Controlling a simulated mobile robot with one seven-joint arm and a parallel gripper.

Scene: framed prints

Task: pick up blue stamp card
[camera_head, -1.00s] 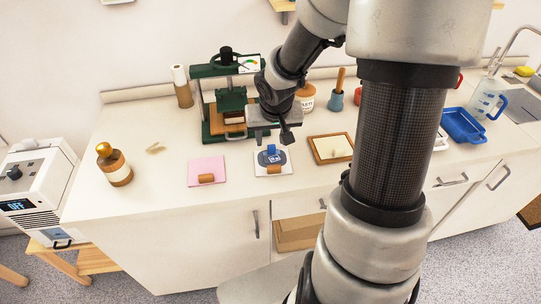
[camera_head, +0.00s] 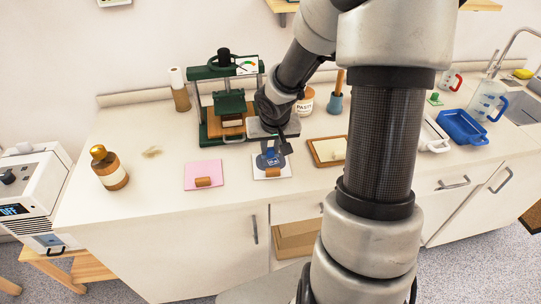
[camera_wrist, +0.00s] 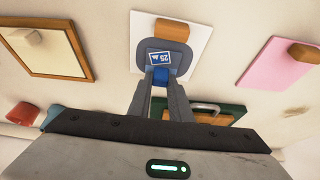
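The blue stamp card shows as a dark grey rounded piece with a blue-and-white stamp picture (camera_wrist: 161,58) and a blue tab (camera_wrist: 160,77). It lies over a white sheet (camera_wrist: 178,22) with a wooden block on it; in the head view the grey piece (camera_head: 267,161) is partly behind my gripper. My gripper (camera_wrist: 160,84) is at the card's near edge in the wrist view. Its two fingers stand apart, one on each side of the blue tab. Whether they press on it cannot be told. In the head view my gripper (camera_head: 285,148) is low over the card.
A green press (camera_head: 222,72) stands behind. A pink card (camera_head: 203,173) with a wooden block lies left, a wood-framed print (camera_head: 329,150) right. A brown bottle (camera_head: 109,167) stands far left. A blue tray (camera_head: 461,127) is at right. Counter between pink card and bottle is clear.

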